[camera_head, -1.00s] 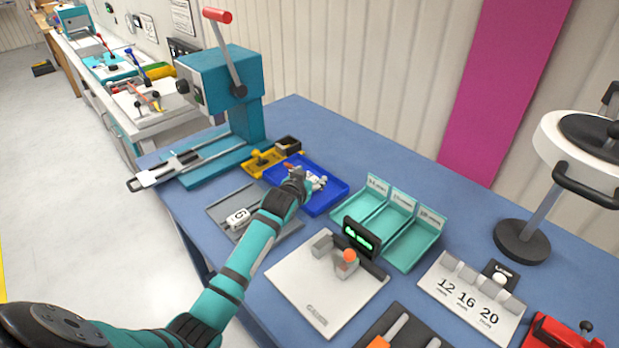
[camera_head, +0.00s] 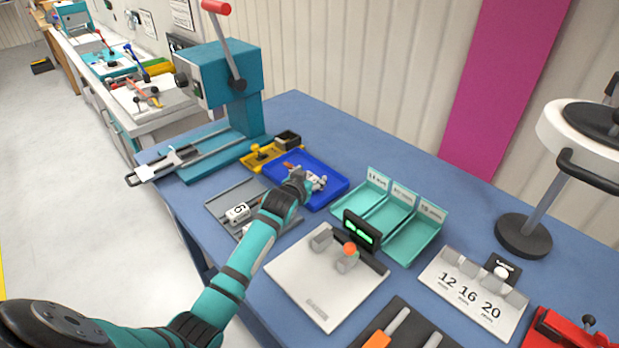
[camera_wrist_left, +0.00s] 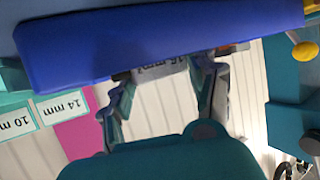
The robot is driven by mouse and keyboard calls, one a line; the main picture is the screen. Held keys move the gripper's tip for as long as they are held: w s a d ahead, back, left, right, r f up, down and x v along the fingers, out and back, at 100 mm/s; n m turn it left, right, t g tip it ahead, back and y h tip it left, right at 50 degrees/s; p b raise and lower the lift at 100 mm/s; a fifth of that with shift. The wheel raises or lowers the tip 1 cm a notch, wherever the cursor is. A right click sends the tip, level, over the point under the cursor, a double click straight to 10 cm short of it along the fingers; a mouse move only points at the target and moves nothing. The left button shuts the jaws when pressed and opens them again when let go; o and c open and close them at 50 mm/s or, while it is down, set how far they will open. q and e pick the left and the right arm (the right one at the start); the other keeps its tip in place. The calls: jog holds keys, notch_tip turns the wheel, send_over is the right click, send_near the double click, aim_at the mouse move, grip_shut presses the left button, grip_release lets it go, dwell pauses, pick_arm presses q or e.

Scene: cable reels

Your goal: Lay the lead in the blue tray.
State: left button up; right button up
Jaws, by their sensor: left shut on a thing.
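The blue tray (camera_head: 328,196) lies on the blue table in front of the teal lever press; it also shows across the top of the left wrist view (camera_wrist_left: 70,50). My left gripper (camera_head: 306,180) is low over the tray. In the left wrist view its fingers (camera_wrist_left: 163,82) stand apart, shut on a small pale piece with dark lettering (camera_wrist_left: 160,70), which appears to be part of the lead. The piece is close to the tray; whether it touches is hidden. White and reddish bits show at the gripper in the head view. My right gripper is not in view.
A yellow fixture (camera_head: 262,154) stands behind the tray, beside the teal press (camera_head: 222,80). Labelled teal bins (camera_head: 410,240) are to the right. A grey plate with a white numbered block (camera_head: 237,212) lies in front left. A pale board (camera_head: 315,290) lies nearer.

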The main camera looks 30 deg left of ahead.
pick_arm(q)
jog(key=o, duration=1.4)
jog(key=shift+f, duration=0.2)
jog(key=v, duration=1.2)
jog(key=shift+r, duration=0.2)
